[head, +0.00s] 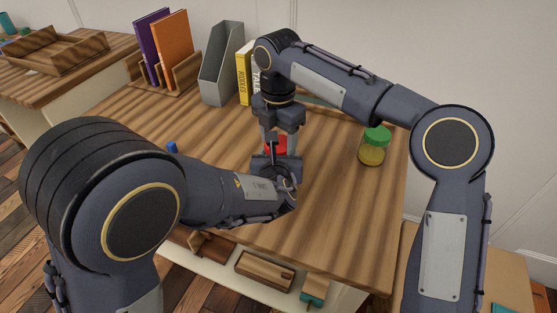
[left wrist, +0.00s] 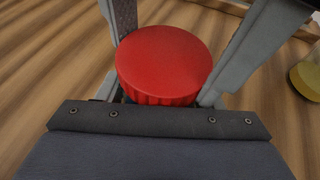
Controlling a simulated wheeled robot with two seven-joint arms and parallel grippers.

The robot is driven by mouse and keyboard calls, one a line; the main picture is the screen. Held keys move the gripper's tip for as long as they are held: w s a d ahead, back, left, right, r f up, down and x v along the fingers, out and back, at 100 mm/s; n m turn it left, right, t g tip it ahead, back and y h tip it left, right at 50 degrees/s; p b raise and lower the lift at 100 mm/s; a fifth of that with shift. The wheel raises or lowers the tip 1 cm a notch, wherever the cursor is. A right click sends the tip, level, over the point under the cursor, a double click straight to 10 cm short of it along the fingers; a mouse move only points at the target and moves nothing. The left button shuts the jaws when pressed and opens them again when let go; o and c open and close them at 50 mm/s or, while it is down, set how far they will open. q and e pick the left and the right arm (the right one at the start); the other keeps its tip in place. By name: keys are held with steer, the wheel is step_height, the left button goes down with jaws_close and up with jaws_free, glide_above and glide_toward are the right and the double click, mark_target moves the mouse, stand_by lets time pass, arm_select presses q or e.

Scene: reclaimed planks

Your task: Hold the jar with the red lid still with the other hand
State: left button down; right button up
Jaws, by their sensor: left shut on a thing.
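The jar with the red lid (head: 276,146) stands on the wooden table, mostly hidden by my grippers. Its round red lid (left wrist: 163,62) fills the middle of the left wrist view. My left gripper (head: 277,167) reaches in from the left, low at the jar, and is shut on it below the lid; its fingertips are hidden. My right gripper (head: 278,138) points down from above, its two grey fingers on opposite sides of the lid and shut on it. These fingers also flank the lid in the left wrist view.
A jar with a green lid (head: 376,146) stands to the right. A grey file holder (head: 221,65), yellow book (head: 244,77) and rack with purple and orange books (head: 170,50) are at the back. A small blue thing (head: 172,147) lies left. The table's right front is clear.

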steer(key=o, duration=0.4)
steer(key=shift+r, duration=2.3)
steer(key=shift+c, duration=0.5)
steer(key=shift+r+n, duration=1.7)
steer(key=shift+f, duration=4)
